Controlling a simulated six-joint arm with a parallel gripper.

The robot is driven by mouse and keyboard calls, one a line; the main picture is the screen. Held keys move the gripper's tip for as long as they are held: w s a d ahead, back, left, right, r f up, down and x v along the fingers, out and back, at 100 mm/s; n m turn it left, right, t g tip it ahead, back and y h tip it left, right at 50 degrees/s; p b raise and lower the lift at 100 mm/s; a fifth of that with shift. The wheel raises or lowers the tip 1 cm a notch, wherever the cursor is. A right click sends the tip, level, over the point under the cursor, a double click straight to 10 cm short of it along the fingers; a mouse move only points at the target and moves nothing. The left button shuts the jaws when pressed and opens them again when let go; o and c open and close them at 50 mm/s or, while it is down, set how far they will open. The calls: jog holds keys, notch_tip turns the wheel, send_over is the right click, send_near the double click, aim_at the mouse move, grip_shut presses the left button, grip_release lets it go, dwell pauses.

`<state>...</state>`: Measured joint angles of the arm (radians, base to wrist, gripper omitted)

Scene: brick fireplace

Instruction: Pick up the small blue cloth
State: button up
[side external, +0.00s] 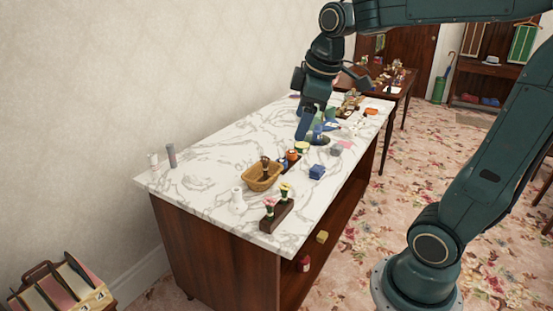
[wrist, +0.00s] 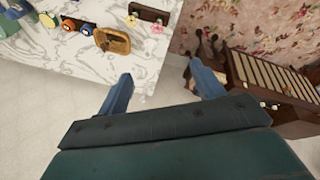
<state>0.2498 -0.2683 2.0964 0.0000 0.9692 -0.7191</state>
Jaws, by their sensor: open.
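A small blue folded piece (side external: 317,172), which looks like the blue cloth, lies on the marble counter (side external: 215,150) right of the orange and dark jars. It is too small to tell for certain. Another blue item (side external: 330,126) lies farther back, close to my gripper. My gripper (side external: 305,125) hangs above the middle of the counter, left of and behind the nearer blue piece. In the wrist view my gripper (wrist: 160,70) has its two blue fingers wide apart with nothing between them. I cannot pick out the blue cloth in the wrist view.
A wicker basket (side external: 262,178), several jars (side external: 292,155) and a flower stand (side external: 276,214) stand on the near part of the counter. A white bottle (side external: 237,199) is close to them. The wall side is mostly clear, with two small cylinders (side external: 172,155) at the corner.

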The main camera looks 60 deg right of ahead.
jog(key=w+d+f+n+g, duration=0.15)
jog(key=w+d+n, duration=0.25)
jog(key=w+d, duration=0.4)
jog(key=n+g+y, duration=0.1)
jog(key=n+g, duration=0.1)
jog(key=n, duration=0.7)
send_over(318, 168)
notch_tip(318, 168, down, 20)
jog(key=r, duration=0.1)
jog(key=shift+w+d+f, duration=0.1)
jog(key=shift+w+f, duration=0.05)
jog(key=shift+f, duration=4.4)
jog(key=shift+f, duration=0.1)
jog(key=shift+f, duration=2.45)
jog(key=shift+c, duration=0.2)
